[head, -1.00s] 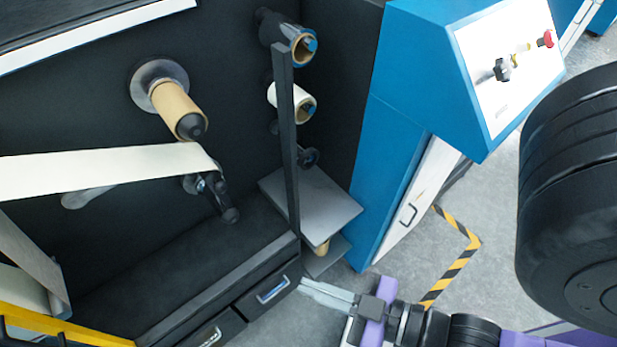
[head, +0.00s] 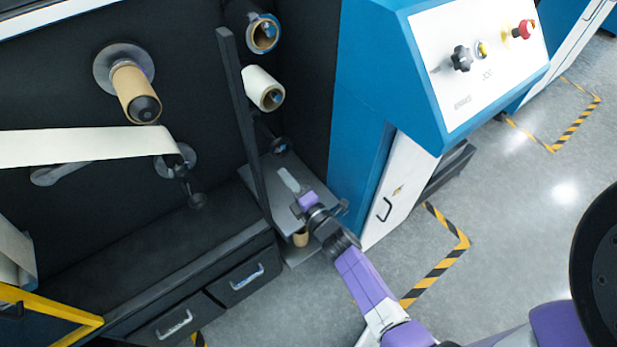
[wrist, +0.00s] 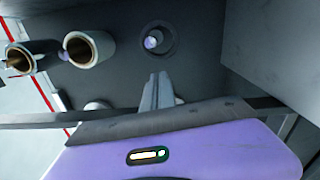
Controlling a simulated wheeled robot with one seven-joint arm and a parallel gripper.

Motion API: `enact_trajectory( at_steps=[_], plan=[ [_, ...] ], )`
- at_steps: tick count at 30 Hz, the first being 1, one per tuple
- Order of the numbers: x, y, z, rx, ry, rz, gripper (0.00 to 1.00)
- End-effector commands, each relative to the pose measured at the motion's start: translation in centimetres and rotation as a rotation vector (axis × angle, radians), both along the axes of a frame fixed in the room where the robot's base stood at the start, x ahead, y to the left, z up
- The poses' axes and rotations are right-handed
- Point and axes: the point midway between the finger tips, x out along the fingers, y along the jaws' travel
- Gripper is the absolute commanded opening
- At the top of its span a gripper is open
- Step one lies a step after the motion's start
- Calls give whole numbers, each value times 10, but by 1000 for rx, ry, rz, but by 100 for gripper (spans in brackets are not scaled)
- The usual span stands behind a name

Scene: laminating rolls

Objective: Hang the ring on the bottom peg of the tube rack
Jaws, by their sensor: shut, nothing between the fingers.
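The tube rack shows in the head view with a brown tube (head: 264,36) on its top peg and a white tube (head: 264,90) on the middle peg. The bottom peg (head: 279,146) looks bare and dark; in the wrist view it (wrist: 156,40) points toward the camera from a round flange. My gripper (head: 286,176) is over the grey shelf, just below the bottom peg. Its fingers (wrist: 158,80) are together and empty, pointing toward that peg and apart from it. A short tan piece (head: 301,238) shows under the shelf; I cannot tell whether it is the ring.
A dark upright bar (head: 243,125) stands left of the pegs. The grey shelf (head: 262,178) lies under my gripper. A blue console (head: 395,75) stands close on the right. Drawers (head: 247,284) are below left. The floor at right is open.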

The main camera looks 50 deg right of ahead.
Motion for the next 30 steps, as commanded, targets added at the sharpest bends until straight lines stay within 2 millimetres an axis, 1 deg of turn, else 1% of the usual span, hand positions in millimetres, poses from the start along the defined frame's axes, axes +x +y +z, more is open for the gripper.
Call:
enact_trajectory(
  at_steps=[1,3,6,14,30],
  plan=[
    [4,-5,-6,-69,30,9,0],
    [6,-9,-11,-140,58,18,0],
    [8,-10,-15,-186,77,26,0],
    [23,-15,-17,-192,77,27,0],
    [69,-27,-18,-189,76,26,0]
  ],
)
